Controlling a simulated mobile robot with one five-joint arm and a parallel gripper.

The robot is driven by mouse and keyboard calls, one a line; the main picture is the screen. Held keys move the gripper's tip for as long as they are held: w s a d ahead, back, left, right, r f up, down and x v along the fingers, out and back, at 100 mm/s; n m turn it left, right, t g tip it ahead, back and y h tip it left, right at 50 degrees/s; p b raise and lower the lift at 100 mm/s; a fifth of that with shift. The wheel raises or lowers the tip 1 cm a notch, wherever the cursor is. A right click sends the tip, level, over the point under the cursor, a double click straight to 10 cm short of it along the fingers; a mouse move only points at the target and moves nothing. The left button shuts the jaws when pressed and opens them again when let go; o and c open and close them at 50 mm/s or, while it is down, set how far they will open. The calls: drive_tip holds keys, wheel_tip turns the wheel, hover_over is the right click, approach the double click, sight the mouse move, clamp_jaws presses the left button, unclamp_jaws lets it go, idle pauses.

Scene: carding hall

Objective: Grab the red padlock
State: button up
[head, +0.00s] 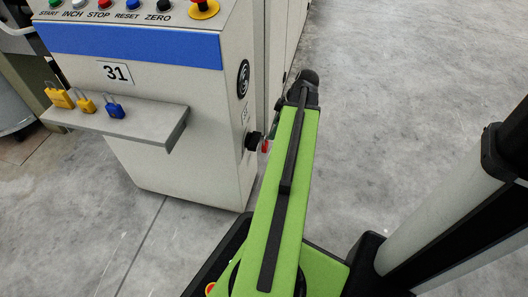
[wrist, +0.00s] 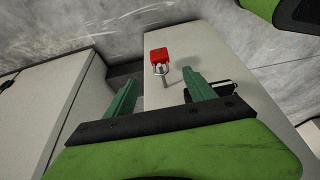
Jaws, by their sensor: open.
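The red padlock (wrist: 158,54) shows in the wrist view beyond my fingertips, near the middle, with its metal shackle toward me around or beside a short thin rod. In the head view a small red part of it (head: 265,146) shows beside a black round knob on the machine's side, mostly hidden by my arm. My gripper (wrist: 160,77) is open, its two green fingers apart, with nothing held. The padlock lies roughly in line with the gap between the fingers. I cannot tell the exact distance. In the head view the gripper is largely hidden behind my arm.
The pale machine (head: 170,160) marked 31 has a row of buttons on top. Its shelf (head: 150,122) holds two yellow padlocks (head: 59,97) (head: 86,104) and a blue padlock (head: 114,108). The grey floor (head: 410,80) to the right is clear.

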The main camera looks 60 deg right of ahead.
sight(266, 144)
drive_tip(key=b+x, duration=0.4)
drive_tip(key=x, duration=0.2)
drive_tip(key=shift+f+b, duration=0.3)
drive_tip(key=shift+f, duration=0.1)
drive_tip(key=shift+w+f, duration=0.1)
drive_tip(key=shift+f, duration=0.1)
drive_tip(key=shift+r, duration=0.1)
drive_tip(key=b+x, duration=0.5)
clamp_jaws()
